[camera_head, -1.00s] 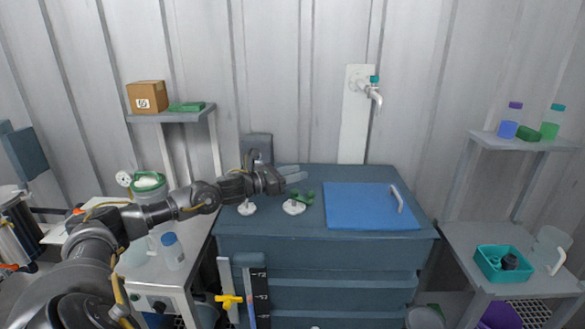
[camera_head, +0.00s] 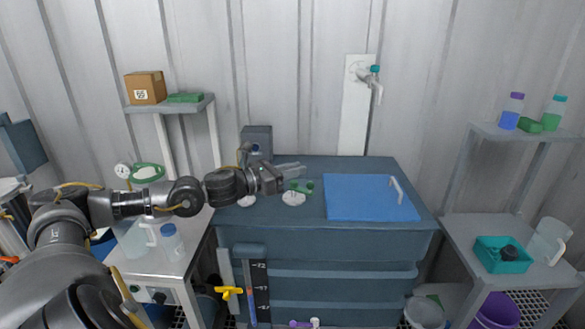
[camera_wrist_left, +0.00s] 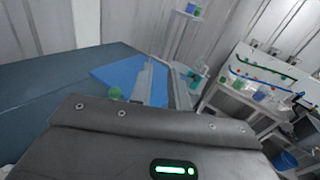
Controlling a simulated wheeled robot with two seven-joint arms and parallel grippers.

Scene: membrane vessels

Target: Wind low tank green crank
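The low tank (camera_head: 320,235) is a dark blue ribbed box with a blue hatch lid (camera_head: 368,203) on its top. The green crank (camera_head: 305,187) sits on the tank top left of the lid, above a white round base (camera_head: 293,199). My left gripper (camera_head: 290,170) reaches in from the left and hovers just behind and above the crank. In the left wrist view its two fingers (camera_wrist_left: 163,84) stand apart with nothing between them. A green knob (camera_wrist_left: 115,93), likely part of the crank, lies left of the fingers there. My right gripper is out of view.
A second white base (camera_head: 246,200) and a dark upright box (camera_head: 257,142) stand on the tank's left side. A left bench holds a blue-capped bottle (camera_head: 171,242). A yellow valve handle (camera_head: 229,292) is at the tank front. A teal bin (camera_head: 502,255) sits on the right bench.

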